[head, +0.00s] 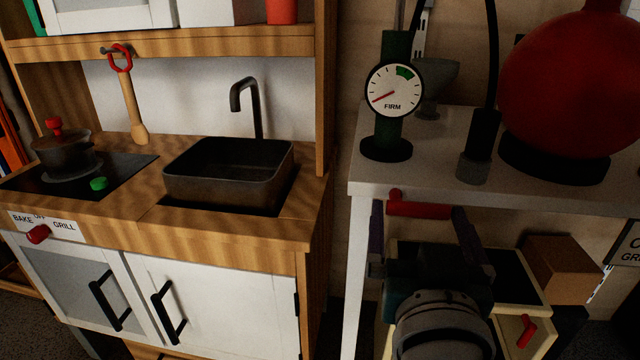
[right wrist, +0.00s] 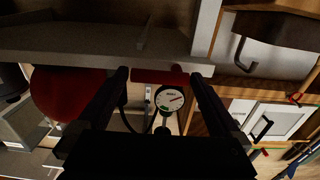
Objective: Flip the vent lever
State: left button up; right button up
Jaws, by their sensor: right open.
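A red lever (head: 425,210) with a rounded end sits just under the front edge of the white table. It also shows in the right wrist view (right wrist: 160,76) as a red bar. I see no label naming it as the vent lever. My right gripper (head: 418,213) is open, with its fingertips on either side of this red lever; I cannot tell whether they touch it. The fingers also frame the bar in the right wrist view (right wrist: 159,74). Another red lever (head: 525,331) is on the pale wooden box below. My left gripper is out of view.
On the white table (head: 365,175) stand a pressure gauge (head: 394,90) marked FIRM and a big red balloon-like ball (head: 575,75). A cardboard box (head: 562,265) is below. A toy kitchen with a sink (head: 228,175) and a BAKE/GRILL knob (head: 38,233) stands left.

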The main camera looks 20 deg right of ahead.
jog(key=c, duration=1.1)
jog(key=shift+o, duration=0.2)
jog(key=shift+m+p, duration=0.5)
jog(key=shift+p, duration=0.15)
jog(key=shift+w+a+f+m+b, duration=0.2)
jog(key=shift+a+f+m+b, duration=0.25)
jog(key=shift+m, duration=2.4)
jog(key=shift+w+a+f+m+b, duration=0.3)
jog(key=shift+m+b, duration=0.2)
jog(key=shift+m, duration=2.3)
jog(key=shift+w+a+f+m+b, duration=0.15)
jog(key=shift+a+f+m+b, duration=0.25)
jog(key=shift+m, duration=2.45)
jog(key=o, duration=1.1)
jog(key=shift+d, duration=0.1)
jog(key=shift+c, duration=0.2)
